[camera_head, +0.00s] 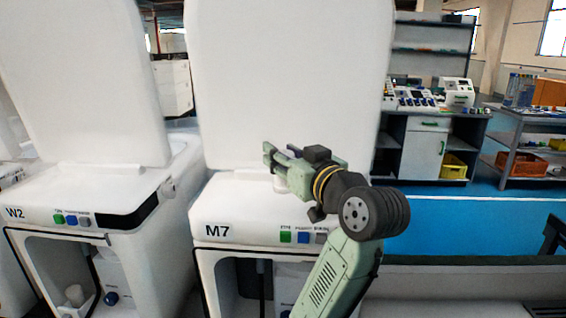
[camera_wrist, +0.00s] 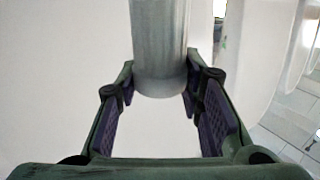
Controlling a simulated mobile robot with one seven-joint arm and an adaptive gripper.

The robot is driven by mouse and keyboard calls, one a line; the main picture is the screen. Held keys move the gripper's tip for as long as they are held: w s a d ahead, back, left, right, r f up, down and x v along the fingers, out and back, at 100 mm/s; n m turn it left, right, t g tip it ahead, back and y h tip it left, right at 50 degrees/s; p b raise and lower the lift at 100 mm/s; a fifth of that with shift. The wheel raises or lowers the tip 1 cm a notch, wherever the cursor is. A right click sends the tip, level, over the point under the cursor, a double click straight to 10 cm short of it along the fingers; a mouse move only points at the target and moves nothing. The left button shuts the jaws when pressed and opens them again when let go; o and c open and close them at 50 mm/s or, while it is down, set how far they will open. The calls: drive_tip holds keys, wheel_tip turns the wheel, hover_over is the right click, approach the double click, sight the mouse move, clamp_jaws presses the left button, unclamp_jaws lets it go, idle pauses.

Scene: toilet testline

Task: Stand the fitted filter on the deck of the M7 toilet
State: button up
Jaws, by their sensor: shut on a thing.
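The M7 toilet (camera_head: 216,231) stands in the middle of the head view, with its white lid upright behind its deck (camera_head: 235,195). My gripper (camera_head: 274,160) is over the deck, near its middle. It is shut on the filter, a grey cylinder (camera_wrist: 158,45) that stands between the finger pads in the wrist view. In the head view only a small pale part of the filter (camera_head: 280,184) shows under the fingers. I cannot tell whether its lower end touches the deck.
The W2 toilet (camera_head: 30,212) stands to the left with its lid up. M7's green, blue and grey buttons (camera_head: 302,237) are on its front, close to my arm. A workbench (camera_head: 425,150) and a shelf with bins (camera_head: 530,150) are far back right.

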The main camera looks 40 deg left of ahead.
drive_tip(key=shift+w+a+f, duration=0.1)
drive_tip(key=shift+w+a, duration=0.4)
drive_tip(key=shift+w, duration=0.05)
drive_tip(key=shift+f+p, duration=0.55)
drive_tip(key=shift+f, duration=1.2)
drive_tip(key=shift+f, duration=0.2)
drive_tip(key=o, duration=1.2)
drive_tip(key=shift+r, duration=0.1)
drive_tip(key=shift+r, duration=0.15)
drive_tip(key=shift+d, duration=0.15)
